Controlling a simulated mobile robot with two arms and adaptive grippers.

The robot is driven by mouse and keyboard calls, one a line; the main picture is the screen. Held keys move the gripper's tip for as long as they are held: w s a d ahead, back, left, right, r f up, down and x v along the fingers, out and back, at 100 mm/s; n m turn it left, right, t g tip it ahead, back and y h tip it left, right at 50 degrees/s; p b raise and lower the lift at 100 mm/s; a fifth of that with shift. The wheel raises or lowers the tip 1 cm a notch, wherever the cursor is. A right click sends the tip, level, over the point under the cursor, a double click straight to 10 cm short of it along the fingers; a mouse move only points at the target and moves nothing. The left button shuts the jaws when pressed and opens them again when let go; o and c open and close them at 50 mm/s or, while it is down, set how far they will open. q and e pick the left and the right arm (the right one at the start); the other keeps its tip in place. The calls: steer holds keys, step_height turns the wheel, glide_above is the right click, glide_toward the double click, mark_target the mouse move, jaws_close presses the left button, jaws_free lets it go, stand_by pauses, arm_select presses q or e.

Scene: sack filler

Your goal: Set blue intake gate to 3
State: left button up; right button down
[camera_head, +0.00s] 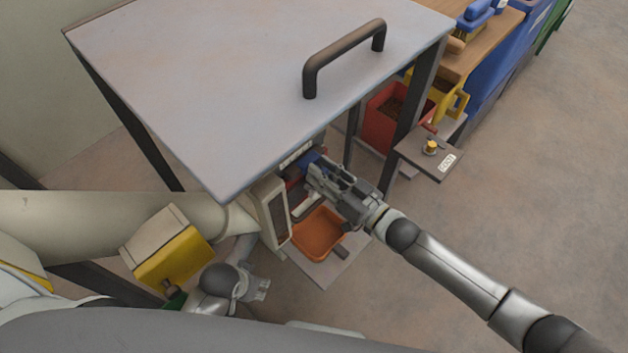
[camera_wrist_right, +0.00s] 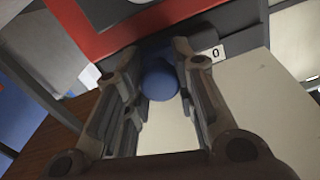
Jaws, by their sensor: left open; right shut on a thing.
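The blue knob of the intake gate (camera_head: 309,160) shows under the front edge of the grey machine top. In the right wrist view, the round blue knob (camera_wrist_right: 158,80) sits between the two fingers of my right gripper (camera_wrist_right: 160,85). In the head view, my right gripper (camera_head: 318,172) reaches in from the right and is shut on the knob. A small plate marked 0 (camera_wrist_right: 217,53) is just right of the knob. The rest of the gate's scale is hidden or too small to read. My left gripper (camera_head: 262,288) is open and empty at the lower left, away from the gate.
The grey machine top (camera_head: 260,70) with a dark handle (camera_head: 342,57) overhangs the knob. An orange tray (camera_head: 318,236) lies below my right gripper. Red (camera_head: 385,118) and yellow (camera_head: 455,100) bins stand behind a small side shelf (camera_head: 420,155). The floor at right is clear.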

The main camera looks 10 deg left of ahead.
steer(key=shift+d, duration=0.1)
steer(key=c, duration=1.1)
jaws_free()
steer(key=shift+c, duration=0.2)
steer(key=v, duration=1.2)
